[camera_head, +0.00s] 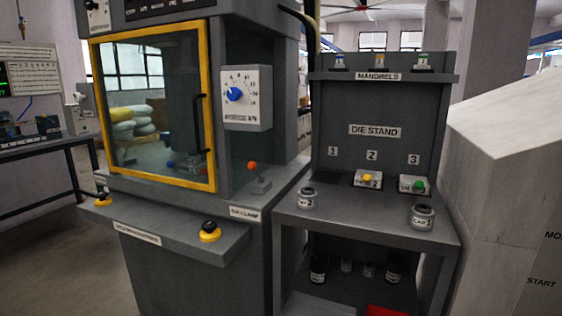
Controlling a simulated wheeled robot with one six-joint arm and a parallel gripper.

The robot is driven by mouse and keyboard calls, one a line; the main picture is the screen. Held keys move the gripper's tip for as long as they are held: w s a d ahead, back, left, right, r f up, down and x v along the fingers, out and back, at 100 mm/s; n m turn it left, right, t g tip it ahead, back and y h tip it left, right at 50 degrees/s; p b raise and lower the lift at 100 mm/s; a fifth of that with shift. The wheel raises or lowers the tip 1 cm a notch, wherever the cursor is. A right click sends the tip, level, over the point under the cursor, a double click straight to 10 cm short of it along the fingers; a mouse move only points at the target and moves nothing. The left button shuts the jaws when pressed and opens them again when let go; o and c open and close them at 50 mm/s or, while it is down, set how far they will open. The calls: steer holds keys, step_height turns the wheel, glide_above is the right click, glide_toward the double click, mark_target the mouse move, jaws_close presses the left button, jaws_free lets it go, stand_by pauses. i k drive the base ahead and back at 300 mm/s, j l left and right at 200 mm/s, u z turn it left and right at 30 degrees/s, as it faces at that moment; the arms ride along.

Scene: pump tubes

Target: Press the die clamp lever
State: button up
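The die clamp lever (252,167) has an orange-red ball knob on a short stem. It rises from a small grey base (260,185) on the ledge at the press's right front corner. The stem appears roughly upright, leaning slightly left. A label reading DIE CLAMP (245,213) is on the ledge's front edge below it. My gripper is not in view.
The press's yellow-framed window (155,110) is left of the lever. A dial with a blue knob (235,95) is above it. Yellow-based black buttons (209,232) are on the front ledge. A die stand (375,131) is to the right, with jars and coloured-knob pieces. A large pale block fills the right edge.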

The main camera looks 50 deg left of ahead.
mark_target(252, 165)
steer(key=u, duration=2)
